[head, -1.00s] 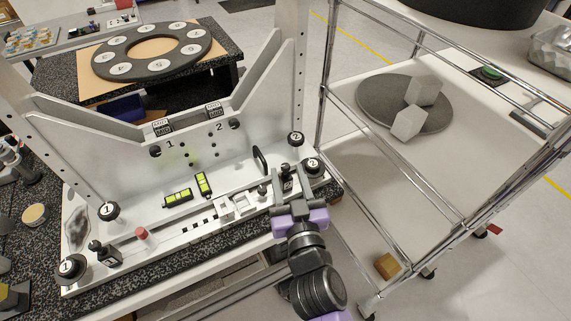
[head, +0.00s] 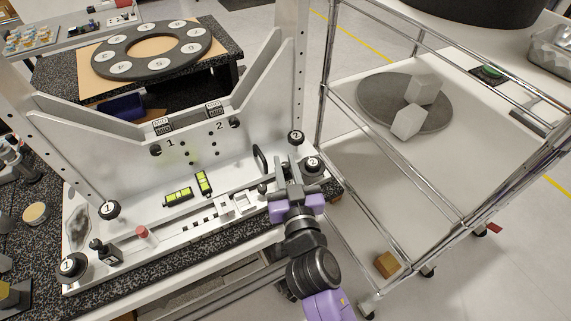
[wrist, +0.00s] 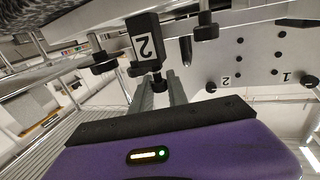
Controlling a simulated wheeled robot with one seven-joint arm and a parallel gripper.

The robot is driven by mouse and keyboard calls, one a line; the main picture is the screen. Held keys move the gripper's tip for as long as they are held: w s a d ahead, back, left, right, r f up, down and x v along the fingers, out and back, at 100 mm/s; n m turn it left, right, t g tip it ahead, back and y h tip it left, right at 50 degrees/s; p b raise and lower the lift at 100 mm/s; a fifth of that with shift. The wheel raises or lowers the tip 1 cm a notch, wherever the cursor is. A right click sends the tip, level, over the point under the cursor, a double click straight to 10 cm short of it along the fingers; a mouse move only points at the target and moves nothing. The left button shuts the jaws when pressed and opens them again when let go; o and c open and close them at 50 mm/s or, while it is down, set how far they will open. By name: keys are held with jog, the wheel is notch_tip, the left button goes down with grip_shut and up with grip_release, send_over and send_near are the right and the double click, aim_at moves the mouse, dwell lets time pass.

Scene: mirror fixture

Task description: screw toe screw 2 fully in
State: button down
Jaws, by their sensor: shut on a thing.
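Toe screw 2 (wrist: 158,82) is a small dark screw below the black toe block labelled 2 (wrist: 145,42) in the wrist view. My gripper (wrist: 160,90) has its two grey fingers on either side of the screw, shut on it. In the head view my gripper (head: 289,168) is at the right end of the white fixture (head: 130,245), and its fingers and body cover most of the toe block and the screw. How deep the screw sits cannot be told.
Black knobs labelled 2 stand close by, one behind (head: 296,138) and one right of my gripper (head: 313,165). A black handle (head: 261,160) stands just left. A wire-frame cart (head: 400,180) is to the right. Yellow-green levels (head: 204,184) lie mid-fixture.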

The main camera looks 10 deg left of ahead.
jog(key=shift+a+f+m+h+b, duration=0.1)
jog(key=shift+f+m+h+b, duration=0.25)
jog(key=shift+b, duration=1.15)
jog(key=shift+m+h+b, duration=0.25)
jog(key=shift+h+b, duration=0.3)
jog(key=shift+b, duration=0.9)
jog(key=h+b, duration=0.1)
jog(key=b, duration=0.2)
jog(key=shift+m+t, duration=0.3)
jog(key=m+h+b, duration=0.1)
jog(key=h+b, duration=0.1)
jog(key=b, duration=0.2)
jog(key=shift+r+m+h, duration=0.1)
jog(key=shift+m+h, duration=0.3)
jog(key=m+h+b, duration=0.2)
jog(key=h+b, duration=0.2)
jog(key=b, duration=0.1)
jog(key=shift+a+m, duration=0.1)
jog(key=shift+m, duration=0.3)
jog(key=m+g+h+b, duration=0.1)
jog(key=h, duration=0.1)
jog(key=m+g+h+b, duration=0.1)
jog(key=h+b, duration=0.1)
jog(key=shift+r+m, duration=0.2)
jog(key=shift+m, duration=0.2)
jog(key=shift+d+h+b, duration=0.2)
jog(key=shift+h+b, duration=0.1)
jog(key=shift+h, duration=0.2)
jog(key=c, duration=1.3)
grip_release()
